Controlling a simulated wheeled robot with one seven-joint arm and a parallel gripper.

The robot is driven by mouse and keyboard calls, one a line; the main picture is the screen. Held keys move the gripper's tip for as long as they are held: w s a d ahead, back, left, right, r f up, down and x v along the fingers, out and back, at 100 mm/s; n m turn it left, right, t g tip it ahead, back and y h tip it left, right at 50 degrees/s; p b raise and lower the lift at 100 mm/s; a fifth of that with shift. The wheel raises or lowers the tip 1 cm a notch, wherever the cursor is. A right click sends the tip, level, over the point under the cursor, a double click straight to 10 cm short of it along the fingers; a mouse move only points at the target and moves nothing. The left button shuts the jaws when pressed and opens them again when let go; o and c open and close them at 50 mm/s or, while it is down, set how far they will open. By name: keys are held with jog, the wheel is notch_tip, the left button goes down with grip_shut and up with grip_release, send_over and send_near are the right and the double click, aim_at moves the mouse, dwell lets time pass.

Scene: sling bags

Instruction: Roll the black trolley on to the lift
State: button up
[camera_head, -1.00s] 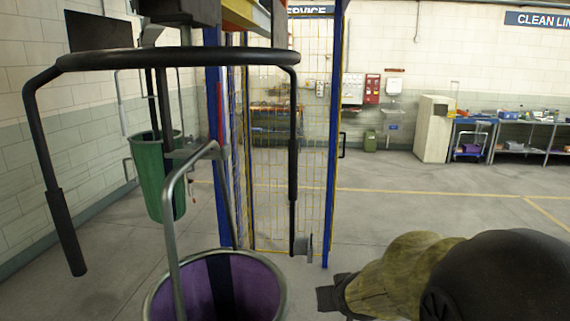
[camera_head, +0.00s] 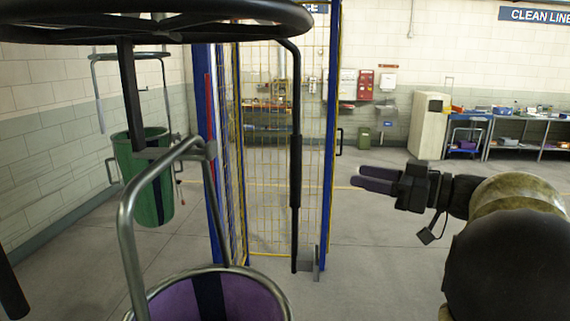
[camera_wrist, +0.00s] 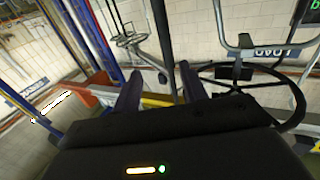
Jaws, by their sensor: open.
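The black trolley stands close at the left of the head view. Its black hoop (camera_head: 140,28) crosses the top, and a black upright (camera_head: 296,150) runs down its right side. A purple bag (camera_head: 185,300) hangs in a metal ring low in front. The lift, with blue posts (camera_head: 328,150) and yellow mesh (camera_head: 270,140), stands just behind the trolley. My gripper (camera_head: 362,178) is open and empty, right of the trolley and lift post, pointing left. In the wrist view its purple fingers (camera_wrist: 157,82) are apart; a black hoop (camera_wrist: 255,68) shows at their right.
A green bag (camera_head: 147,175) hangs on another trolley by the left wall. A white cabinet (camera_head: 429,125) and benches (camera_head: 515,122) line the far right. Open grey floor (camera_head: 420,265) lies right of the lift. A red tray (camera_wrist: 70,98) shows at left in the wrist view.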

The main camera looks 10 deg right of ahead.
aim_at(291, 164)
jog(key=shift+s+g, duration=0.3)
jog(key=shift+s, duration=0.15)
jog(key=shift+w+a, duration=0.1)
jog(key=p+x, duration=0.5)
jog(key=x, duration=1.2)
jog(key=shift+w+a+r, duration=0.1)
jog(key=shift+w+a, duration=0.05)
grip_shut()
